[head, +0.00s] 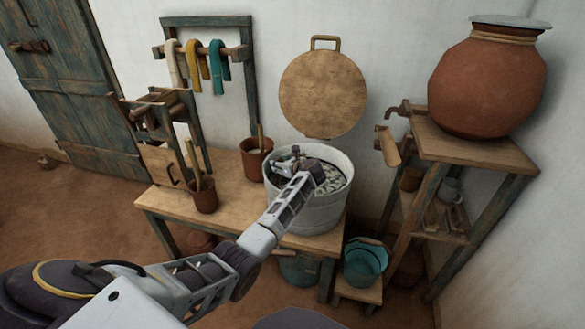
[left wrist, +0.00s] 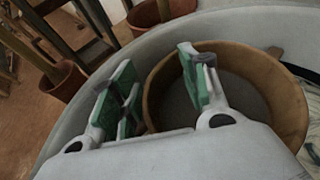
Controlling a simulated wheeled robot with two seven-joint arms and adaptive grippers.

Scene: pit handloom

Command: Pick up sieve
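The sieve (left wrist: 277,82) is a round tan wooden hoop with a grey mesh bottom. In the left wrist view it sits inside a large pale tub (left wrist: 185,33). My left gripper (left wrist: 158,85) is open, with green-padded fingers on either side of the hoop's near-left wall. One finger is inside the hoop and the other outside; I cannot tell whether either touches it. In the head view my left gripper (head: 290,158) is down in the tub (head: 318,212) and the arm hides most of the sieve. My right gripper is not in view.
The tub stands on a wooden bench (head: 165,203) and holds pale pieces. Brown pots with sticks (head: 204,195) (head: 256,158) stand to its left. A round wooden board (head: 323,93) is on the wall behind. A shelf with a clay jar (head: 487,85) stands right.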

